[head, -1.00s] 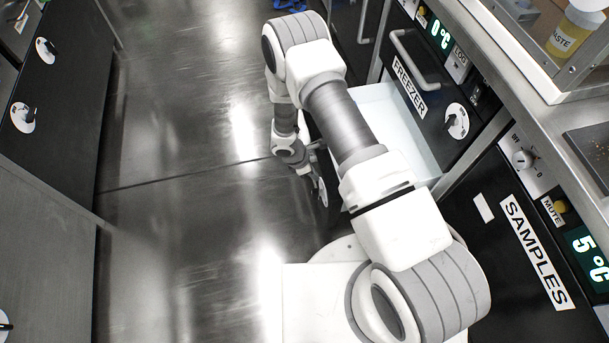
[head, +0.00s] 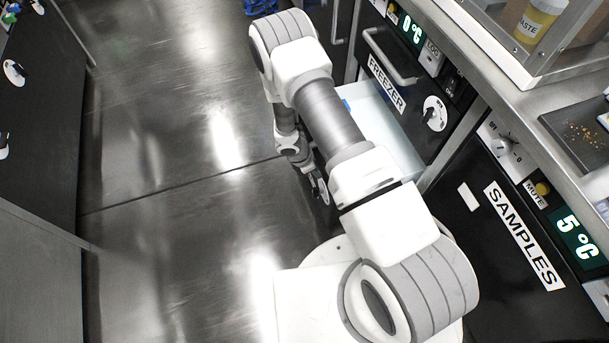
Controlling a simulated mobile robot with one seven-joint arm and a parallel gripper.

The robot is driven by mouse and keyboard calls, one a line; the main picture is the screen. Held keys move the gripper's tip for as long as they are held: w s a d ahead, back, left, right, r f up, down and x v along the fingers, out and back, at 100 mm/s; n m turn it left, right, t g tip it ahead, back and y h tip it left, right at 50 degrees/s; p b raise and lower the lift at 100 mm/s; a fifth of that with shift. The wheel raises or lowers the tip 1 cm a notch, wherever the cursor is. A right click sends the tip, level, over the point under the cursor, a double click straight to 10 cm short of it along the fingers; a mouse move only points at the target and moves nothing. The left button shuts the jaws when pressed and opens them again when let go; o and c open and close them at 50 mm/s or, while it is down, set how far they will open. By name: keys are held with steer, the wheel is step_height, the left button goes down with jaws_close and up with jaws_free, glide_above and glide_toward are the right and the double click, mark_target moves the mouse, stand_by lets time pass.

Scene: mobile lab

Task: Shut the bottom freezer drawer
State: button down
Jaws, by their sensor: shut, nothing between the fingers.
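The freezer (head: 386,83) has a black upper front with a grey bar handle and a dial. Below it, the bottom drawer (head: 385,125) stands pulled out, and its pale open inside shows to the right of my forearm. My arm hides most of the drawer's front. My gripper (head: 322,188) points down low beside the drawer's front, on its aisle side. It is shut and empty. I cannot tell whether it touches the drawer front.
The samples unit (head: 520,235) stands right of the freezer, near my base. A counter (head: 500,85) with a glass-sided box and a dark tray (head: 580,135) runs above. Black cabinets (head: 35,110) line the left. The metal floor (head: 170,150) between is clear.

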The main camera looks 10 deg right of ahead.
steer(key=w+d, duration=0.2)
steer(key=d, duration=1.2)
steer(key=w+d, duration=0.3)
steer(key=d, duration=1)
steer(key=shift+w+d, duration=0.3)
steer(key=shift+d, duration=0.1)
steer(key=shift+a, duration=0.1)
